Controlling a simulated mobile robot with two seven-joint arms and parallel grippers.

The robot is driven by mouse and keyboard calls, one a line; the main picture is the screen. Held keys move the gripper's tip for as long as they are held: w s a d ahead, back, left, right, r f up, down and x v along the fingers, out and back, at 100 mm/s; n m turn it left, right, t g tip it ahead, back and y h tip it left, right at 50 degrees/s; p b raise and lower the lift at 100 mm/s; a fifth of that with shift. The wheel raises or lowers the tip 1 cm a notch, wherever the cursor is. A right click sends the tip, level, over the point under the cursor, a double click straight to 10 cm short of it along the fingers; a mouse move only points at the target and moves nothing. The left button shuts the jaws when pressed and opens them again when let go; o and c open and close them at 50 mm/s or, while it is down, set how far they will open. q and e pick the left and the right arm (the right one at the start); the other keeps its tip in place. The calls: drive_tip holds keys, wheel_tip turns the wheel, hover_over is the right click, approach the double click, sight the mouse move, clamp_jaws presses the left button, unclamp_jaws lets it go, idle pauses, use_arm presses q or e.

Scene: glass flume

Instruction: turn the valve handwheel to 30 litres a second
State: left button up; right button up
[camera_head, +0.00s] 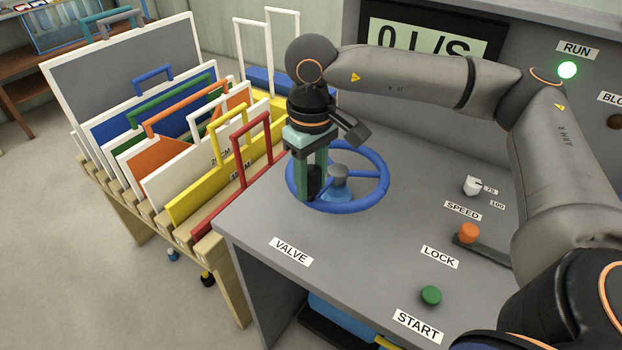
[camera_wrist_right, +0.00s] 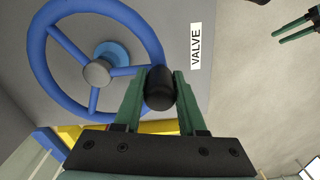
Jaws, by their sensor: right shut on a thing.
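The blue valve handwheel (camera_head: 372,200) lies on the grey console top beside the VALVE label, with a grey hub. In the right wrist view the handwheel (camera_wrist_right: 40,70) shows with its spokes. My right gripper (camera_head: 312,192) points down at the near left of the rim. It is shut on the handwheel's black knob (camera_wrist_right: 159,88), which sits between its green fingers. The flow display (camera_head: 425,42) reads "0 L/S"; my right arm covers its lower part. Green fingers, apparently my left gripper (camera_wrist_right: 297,29), show at the top right of the right wrist view; their opening is unclear.
A wooden rack (camera_head: 222,262) of coloured handled boards stands left of the console, close to the wheel. The SPEED knob (camera_head: 472,185), orange LOCK lever (camera_head: 468,234) and green START button (camera_head: 431,295) are on the console's right. The RUN lamp (camera_head: 568,70) glows green.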

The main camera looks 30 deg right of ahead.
clamp_jaws()
idle(0.7)
drive_tip(key=shift+w, duration=0.15)
